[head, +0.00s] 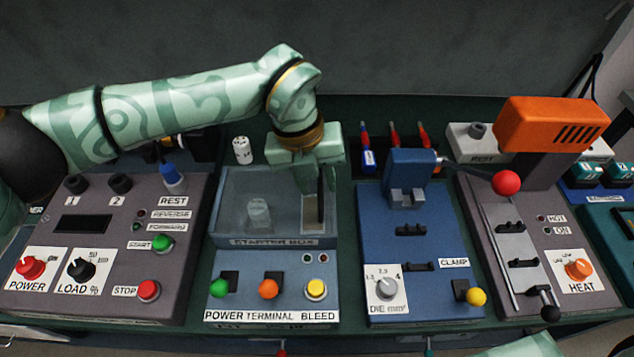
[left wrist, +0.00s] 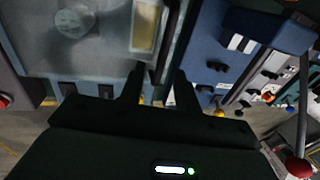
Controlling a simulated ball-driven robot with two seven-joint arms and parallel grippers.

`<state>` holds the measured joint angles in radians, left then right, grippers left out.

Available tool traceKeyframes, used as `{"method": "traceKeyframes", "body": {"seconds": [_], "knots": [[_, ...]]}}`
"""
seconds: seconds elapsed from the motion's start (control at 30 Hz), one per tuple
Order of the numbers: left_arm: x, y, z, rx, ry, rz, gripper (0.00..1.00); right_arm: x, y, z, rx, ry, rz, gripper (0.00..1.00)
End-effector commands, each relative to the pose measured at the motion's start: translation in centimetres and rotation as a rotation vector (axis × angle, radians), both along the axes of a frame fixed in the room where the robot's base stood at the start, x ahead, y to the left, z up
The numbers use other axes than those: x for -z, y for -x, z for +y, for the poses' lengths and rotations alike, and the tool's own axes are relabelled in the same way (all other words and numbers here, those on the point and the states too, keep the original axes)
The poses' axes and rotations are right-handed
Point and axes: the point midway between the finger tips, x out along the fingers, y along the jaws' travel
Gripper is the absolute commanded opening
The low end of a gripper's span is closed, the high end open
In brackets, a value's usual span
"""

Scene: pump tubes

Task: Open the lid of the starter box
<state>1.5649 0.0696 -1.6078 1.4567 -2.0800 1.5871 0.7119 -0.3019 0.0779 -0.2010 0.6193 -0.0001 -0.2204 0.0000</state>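The starter box (head: 272,242) stands left of centre in the head view, with its name on the front edge. Its top looks covered by a clear, greyish lid (head: 232,195) that seems to lie flat. A pale round item (head: 258,213) shows dimly through it, and also in the left wrist view (left wrist: 72,22). My left gripper (head: 318,215) points down over the right part of the box. In the left wrist view its two dark fingers (left wrist: 158,82) are apart with nothing clearly between them. I cannot tell whether they touch the lid. My right gripper is out of view.
Below the box is a panel with green, orange and yellow knobs (head: 268,289). A grey control panel (head: 110,225) stands to the left. To the right are a blue clamp station (head: 418,275) with a red-ball lever (head: 506,183) and an orange heater (head: 553,123). Gaps between stations are narrow.

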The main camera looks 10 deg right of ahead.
Motion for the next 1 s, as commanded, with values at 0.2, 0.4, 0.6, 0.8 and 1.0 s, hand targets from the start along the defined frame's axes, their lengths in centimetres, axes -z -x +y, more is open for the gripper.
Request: {"method": "traceKeyframes", "body": {"seconds": [0.2, 0.4, 0.6, 0.8, 1.0], "knots": [[0.9, 0.0, -0.2, 0.001, 0.000, -0.001, 0.32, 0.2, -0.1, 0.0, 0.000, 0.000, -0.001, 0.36], [0.9, 0.1, -0.2, 0.001, 0.000, -0.001, 0.30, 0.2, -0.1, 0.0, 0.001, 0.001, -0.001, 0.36], [0.9, 0.1, -0.2, 0.001, 0.001, -0.001, 0.00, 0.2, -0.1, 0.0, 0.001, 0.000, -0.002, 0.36], [0.6, 0.0, -0.1, 0.000, 0.011, 0.001, 0.00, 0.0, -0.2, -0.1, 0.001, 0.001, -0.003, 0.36], [-0.8, -0.1, 0.4, -0.001, 0.073, 0.013, 0.00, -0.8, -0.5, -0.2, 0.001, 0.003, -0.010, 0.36]]}}
